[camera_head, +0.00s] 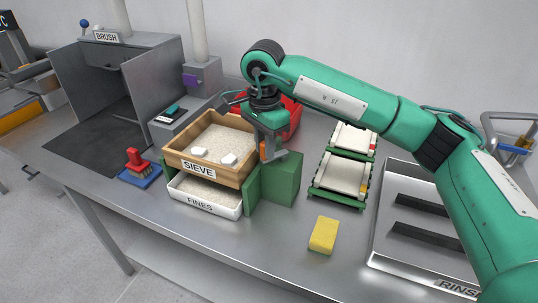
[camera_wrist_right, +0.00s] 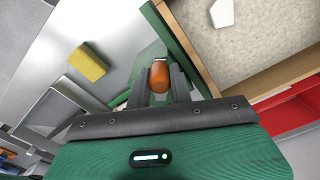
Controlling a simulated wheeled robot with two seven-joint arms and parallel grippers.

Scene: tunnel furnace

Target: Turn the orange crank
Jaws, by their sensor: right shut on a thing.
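The orange crank (camera_head: 263,148) sits at the right side of the wooden sieve box (camera_head: 175,163), by the green housing (camera_head: 284,181). In the right wrist view, its rounded orange handle (camera_wrist_right: 160,75) is between my fingers. My right gripper (camera_head: 269,152) reaches down from above and is shut on this handle. The fingers (camera_wrist_right: 162,88) hide part of the crank, and its arm cannot be made out. The sieve box holds pale grains and a few white lumps. My left gripper is not in view.
A white FINES tray (camera_head: 205,207) sits under the sieve. A red bin (camera_head: 291,117) stands behind my gripper. A yellow sponge (camera_head: 323,235), green racks with white slabs (camera_head: 343,172) and a metal RINSE tray (camera_head: 383,262) lie to the right. A red-handled brush (camera_head: 135,160) is at left.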

